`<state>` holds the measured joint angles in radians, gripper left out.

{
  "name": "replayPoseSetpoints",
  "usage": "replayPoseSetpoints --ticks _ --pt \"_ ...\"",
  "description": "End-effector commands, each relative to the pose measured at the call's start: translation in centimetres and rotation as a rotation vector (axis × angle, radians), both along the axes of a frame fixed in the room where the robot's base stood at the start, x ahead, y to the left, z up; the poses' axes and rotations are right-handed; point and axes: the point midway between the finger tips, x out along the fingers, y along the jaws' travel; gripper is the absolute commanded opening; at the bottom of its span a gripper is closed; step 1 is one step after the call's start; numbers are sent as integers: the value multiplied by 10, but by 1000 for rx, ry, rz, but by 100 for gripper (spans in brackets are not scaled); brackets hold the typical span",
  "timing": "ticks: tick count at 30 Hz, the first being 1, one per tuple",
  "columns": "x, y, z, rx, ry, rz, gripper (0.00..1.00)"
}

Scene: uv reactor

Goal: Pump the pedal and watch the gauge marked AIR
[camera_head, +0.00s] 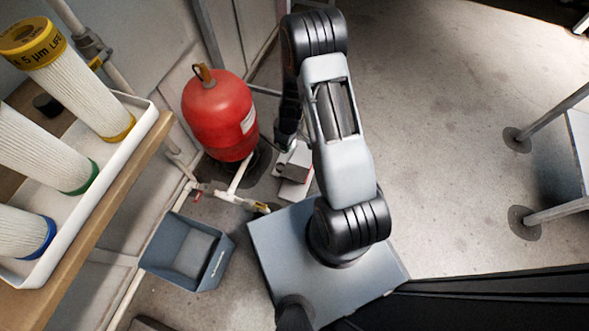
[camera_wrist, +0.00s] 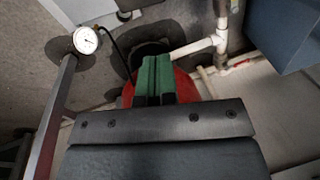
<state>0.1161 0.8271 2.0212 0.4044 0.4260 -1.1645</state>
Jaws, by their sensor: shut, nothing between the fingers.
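My gripper (camera_wrist: 154,78) is shut and empty, its two green finger pads together in the wrist view. Behind them is the red tank (camera_wrist: 187,86), apparently partly hidden by the gripper. A round white gauge (camera_wrist: 86,40) with a thin needle stands at the left of the wrist view, with a black hose beside it. Its marking is too small to read. In the head view, a small pale box-shaped unit with some red (camera_head: 293,163), possibly the pedal pump, sits on the floor right of the red tank (camera_head: 220,112). My arm partly covers it.
A blue-grey open bin (camera_head: 187,252) lies on the floor below the tank. White piping (camera_head: 236,195) runs between them. A shelf at left holds a white tray (camera_head: 140,128) with several filter cartridges. Table legs (camera_head: 545,212) stand at right; the floor between is clear.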

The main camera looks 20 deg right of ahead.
Motion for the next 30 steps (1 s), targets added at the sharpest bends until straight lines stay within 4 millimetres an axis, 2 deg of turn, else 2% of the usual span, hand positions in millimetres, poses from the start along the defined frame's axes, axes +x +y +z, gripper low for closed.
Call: replayPoseSetpoints --ticks 1,6,9,12,15,21,24,30 --pt "7 3 35 -7 -28 -34 0" --pt "-1 12 136 -31 -76 -181 0" --pt "-17 15 186 -48 -105 -272 0" --pt "-38 18 227 -65 -135 -362 0" --pt "-60 18 258 -81 -164 -448 0" --pt "-98 17 295 -103 -212 -588 0" --pt "-111 16 303 -109 -229 -636 0" --pt "-123 14 311 -114 -245 -685 0"
